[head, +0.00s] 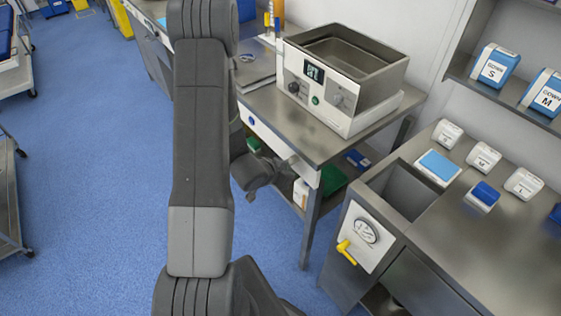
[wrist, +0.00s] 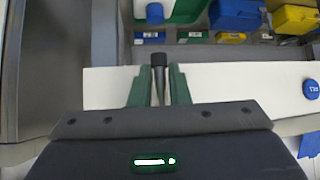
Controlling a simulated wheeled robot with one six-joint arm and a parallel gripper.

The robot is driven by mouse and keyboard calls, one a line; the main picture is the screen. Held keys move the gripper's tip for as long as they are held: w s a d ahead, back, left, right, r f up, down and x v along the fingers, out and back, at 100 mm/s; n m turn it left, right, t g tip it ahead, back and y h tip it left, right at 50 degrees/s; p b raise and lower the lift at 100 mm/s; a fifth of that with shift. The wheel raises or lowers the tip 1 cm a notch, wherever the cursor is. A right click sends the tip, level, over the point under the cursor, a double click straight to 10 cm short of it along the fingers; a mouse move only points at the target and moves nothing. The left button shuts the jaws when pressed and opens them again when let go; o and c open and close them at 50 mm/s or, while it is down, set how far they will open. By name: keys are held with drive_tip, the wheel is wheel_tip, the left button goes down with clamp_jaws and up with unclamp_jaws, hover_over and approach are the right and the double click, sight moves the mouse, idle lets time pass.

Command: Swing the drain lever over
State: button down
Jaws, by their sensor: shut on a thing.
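The drain lever (wrist: 158,62) is a thin metal rod with a black knob, seen in the wrist view in front of a white panel (wrist: 235,85). My gripper (wrist: 158,90) has green fingers, one on each side of the rod, and is shut on it. The knob sticks out beyond the fingertips. In the head view a steel bath (head: 345,75) with a small display stands on a metal table, above a white front strip (head: 275,142). My arm's end is by that strip; the lever and fingertips are hidden there.
A blue round button (wrist: 311,89) is right on the panel. Blue and yellow bins (wrist: 236,14) lie beyond it. A sink cabinet with a dial and a yellow handle (head: 346,250) stands right of the table. Blue floor (head: 90,180) is open at left.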

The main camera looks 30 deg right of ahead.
drive_tip(key=shift+s, duration=0.1)
idle(0.3)
drive_tip(key=c, duration=1.4)
unclamp_jaws()
drive_tip(key=shift+o, duration=0.2)
drive_tip(key=p+v, duration=0.1)
drive_tip(key=v, duration=1.2)
drive_tip(key=shift+a+r, duration=0.3)
drive_tip(key=shift+f, duration=0.1)
